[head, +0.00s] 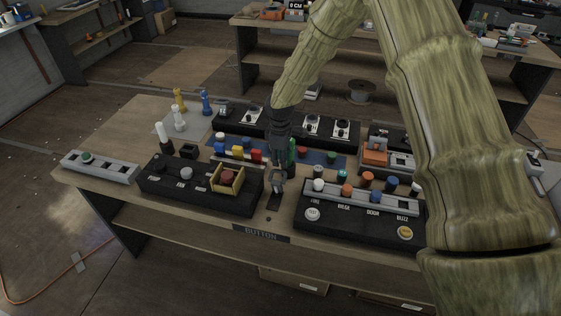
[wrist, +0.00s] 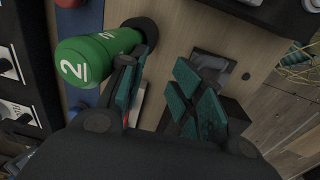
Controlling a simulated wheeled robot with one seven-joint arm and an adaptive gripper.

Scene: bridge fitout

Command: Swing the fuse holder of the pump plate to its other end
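I cannot make out a label reading pump in either view, so I cannot tell for certain which plate or part is the fuse holder. My gripper (head: 277,181) points down over the middle of the table, between the two front black panels. In the wrist view its teal-padded fingers (wrist: 165,92) stand apart, with nothing seen held between them. A green cylinder marked 2 (wrist: 88,60) stands close beside the left finger; it also shows behind my gripper in the head view (head: 291,151). A small dark plate (head: 274,201) lies below my gripper, partly hidden by it.
The left black panel (head: 165,187) carries knobs and a red button in a yellow guard (head: 229,179).

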